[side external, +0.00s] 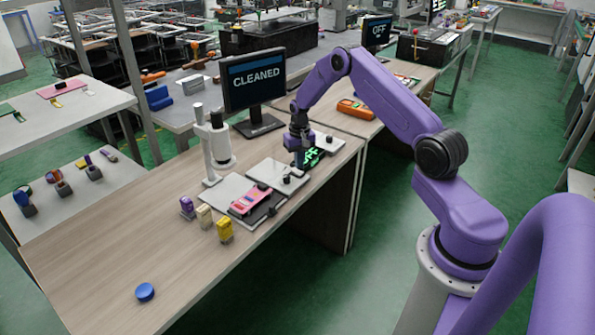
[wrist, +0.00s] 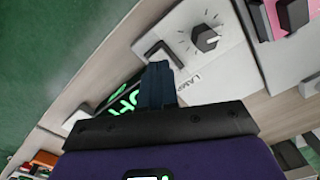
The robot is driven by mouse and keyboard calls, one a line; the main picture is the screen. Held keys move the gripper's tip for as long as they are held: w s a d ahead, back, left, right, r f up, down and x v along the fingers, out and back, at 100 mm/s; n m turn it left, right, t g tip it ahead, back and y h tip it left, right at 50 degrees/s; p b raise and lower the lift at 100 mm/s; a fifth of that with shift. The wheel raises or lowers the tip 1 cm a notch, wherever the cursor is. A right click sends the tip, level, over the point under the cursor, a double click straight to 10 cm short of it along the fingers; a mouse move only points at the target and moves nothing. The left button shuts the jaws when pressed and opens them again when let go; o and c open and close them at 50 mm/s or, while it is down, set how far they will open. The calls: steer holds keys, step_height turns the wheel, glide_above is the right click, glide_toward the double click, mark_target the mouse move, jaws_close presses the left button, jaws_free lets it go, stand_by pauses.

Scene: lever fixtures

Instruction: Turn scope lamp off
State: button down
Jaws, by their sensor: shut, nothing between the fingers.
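My gripper (side external: 301,160) is over the bench beside a small dark display with green characters (side external: 312,157). In the wrist view its dark blue fingers (wrist: 157,75) are shut and empty. A pale panel (wrist: 185,28) lies close by, with a black knob (wrist: 206,38) ringed by tick marks; lettering on it seems to read LAMP. The knob also shows in the side view (side external: 287,178). A black angled part (wrist: 160,50) is just beyond the fingertips; I cannot tell whether they touch it. The green display (wrist: 122,100) is partly hidden by the gripper. The white microscope (side external: 217,148) stands to the left.
A pink item (side external: 250,199) lies on a dark plate. Purple, cream and yellow (side external: 225,230) small items stand near it. Another panel with a knob (side external: 328,141) is to the right. The front bench is mostly clear around a blue disc (side external: 145,292).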

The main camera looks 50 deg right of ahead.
mark_target(299, 172)
steer(key=shift+r, duration=2.6)
steer(key=s+a+r+n, duration=0.3)
steer(key=s+a+r, duration=0.15)
steer(key=a, duration=0.45)
steer(key=s+a+r+n, duration=0.3)
steer(key=a+r, duration=0.2)
steer(key=a, duration=0.3)
steer(key=s+a+r+n, duration=0.3)
steer(key=s+a+r, duration=0.15)
steer(key=a, duration=0.45)
steer(key=s+a+r+n, duration=0.2)
steer(key=s+a, duration=0.1)
steer(key=s, duration=0.3)
steer(key=s+a+r+n, duration=0.2)
steer(key=s, duration=0.5)
steer(key=s+d+n, duration=0.2)
steer(key=s+n, duration=0.3)
steer(key=s, duration=0.8)
steer(key=shift+r+n, duration=0.3)
